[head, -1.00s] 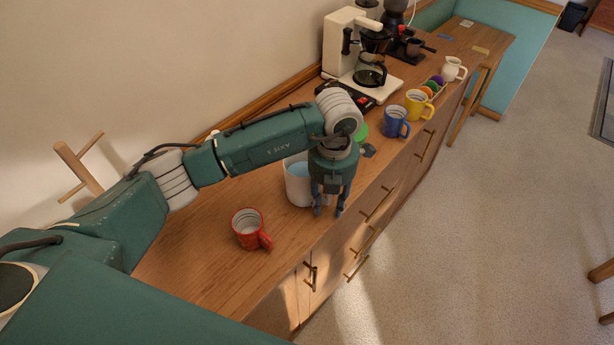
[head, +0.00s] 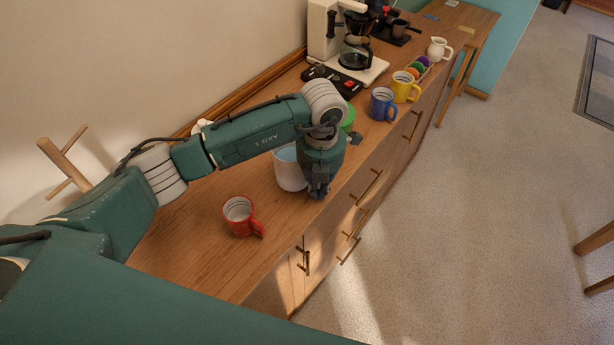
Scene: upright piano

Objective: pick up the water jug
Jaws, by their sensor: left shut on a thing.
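The water jug (head: 287,174) is a white, open-topped vessel with light blue water inside. It stands upright on the wooden cabinet top, partly hidden behind my left arm's wrist. My left gripper (head: 318,193) points down at the jug's right side, near the cabinet's front edge. Its fingers are closed together on the jug, seemingly at its handle, which the gripper hides. I cannot see a gap under the jug. My right gripper is not in view.
A red mug (head: 239,217) stands in front of the jug. Behind are a green object (head: 349,117), a blue mug (head: 382,104), a yellow mug (head: 405,87), a small white pitcher (head: 438,49) and a coffee maker (head: 357,50). The cabinet top (head: 190,250) left of the red mug is clear.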

